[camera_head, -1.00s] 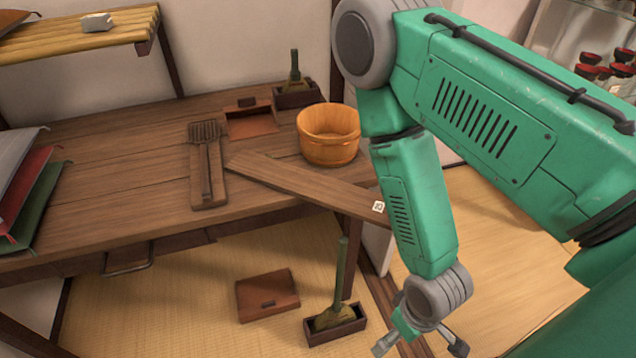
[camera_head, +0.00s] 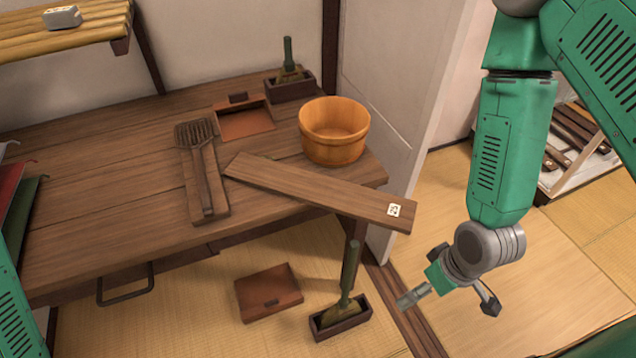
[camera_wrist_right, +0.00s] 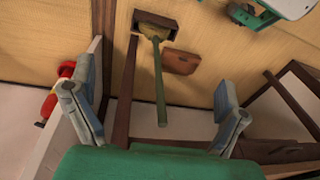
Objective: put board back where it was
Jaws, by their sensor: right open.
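The board (camera_head: 310,188) is a long, flat brown plank with a small white marked tag near its right end. It lies slantwise on the wooden table (camera_head: 90,215), and its tagged end sticks out past the table's right edge. My right gripper (camera_head: 447,302) is open and empty, to the right of and apart from the board's tagged end. Its spread fingers also show in the right wrist view (camera_wrist_right: 152,92), with nothing between them. A green and grey part, perhaps my left gripper, is cut off at the top right of that view; its jaws are unclear.
A wooden tub (camera_head: 334,135) stands behind the board. A slatted scoop-like tool (camera_head: 198,160) lies on a small plank to its left. On the floor below are a brush in a box (camera_head: 340,318) and a brown pan (camera_head: 268,292). A rack (camera_head: 592,150) stands far right.

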